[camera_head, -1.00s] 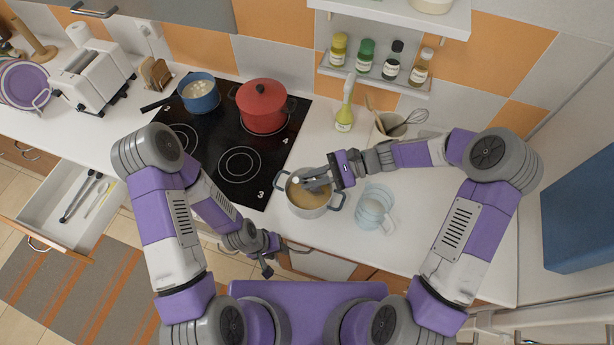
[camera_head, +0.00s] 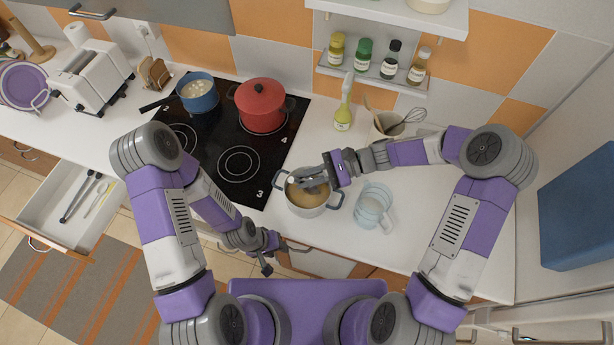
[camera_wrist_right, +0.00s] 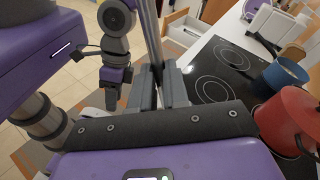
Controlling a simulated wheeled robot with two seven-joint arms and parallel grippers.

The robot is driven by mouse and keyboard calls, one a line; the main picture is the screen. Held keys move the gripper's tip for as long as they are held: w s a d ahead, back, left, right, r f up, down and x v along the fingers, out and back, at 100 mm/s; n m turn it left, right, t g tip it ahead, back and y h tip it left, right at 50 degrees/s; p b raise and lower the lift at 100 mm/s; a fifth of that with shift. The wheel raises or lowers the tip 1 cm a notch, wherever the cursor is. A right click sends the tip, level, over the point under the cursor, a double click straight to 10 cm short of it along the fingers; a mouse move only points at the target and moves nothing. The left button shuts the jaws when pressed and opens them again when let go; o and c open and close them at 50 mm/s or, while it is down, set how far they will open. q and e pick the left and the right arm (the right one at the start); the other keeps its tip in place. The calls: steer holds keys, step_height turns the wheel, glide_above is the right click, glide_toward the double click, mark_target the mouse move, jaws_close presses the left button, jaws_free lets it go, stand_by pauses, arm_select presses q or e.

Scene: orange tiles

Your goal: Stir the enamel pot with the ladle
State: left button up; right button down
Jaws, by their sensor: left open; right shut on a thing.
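The pale grey enamel pot (camera_head: 312,208) with two side handles stands on the counter to the right of the hob and holds a tan liquid. My right gripper (camera_head: 312,180) is over the pot, shut on the ladle. In the right wrist view the ladle's long metal handle (camera_wrist_right: 151,35) runs up between the fingers of my right gripper (camera_wrist_right: 158,88). The ladle's bowl is hidden; I cannot tell how deep it sits in the liquid. My left gripper (camera_head: 284,257) is open and empty, in front of the counter edge, lower left of the pot.
A pale blue striped mug (camera_head: 372,205) stands close right of the pot. A red lidded pot (camera_head: 262,105) and a blue saucepan (camera_head: 199,97) are on the black hob (camera_head: 225,160). A utensil crock (camera_head: 388,127) and yellow bottle (camera_head: 343,112) stand behind. An open drawer (camera_head: 50,225) juts out left.

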steer(key=s+a+r+p, duration=0.1)
steer(key=s+r+p, duration=0.2)
steer(key=r+p, duration=0.2)
steer(key=shift+s+r, duration=0.15)
steer(key=shift+r, duration=1.5)
step_height(320, 180, up, 5)
stand_by(0.5)
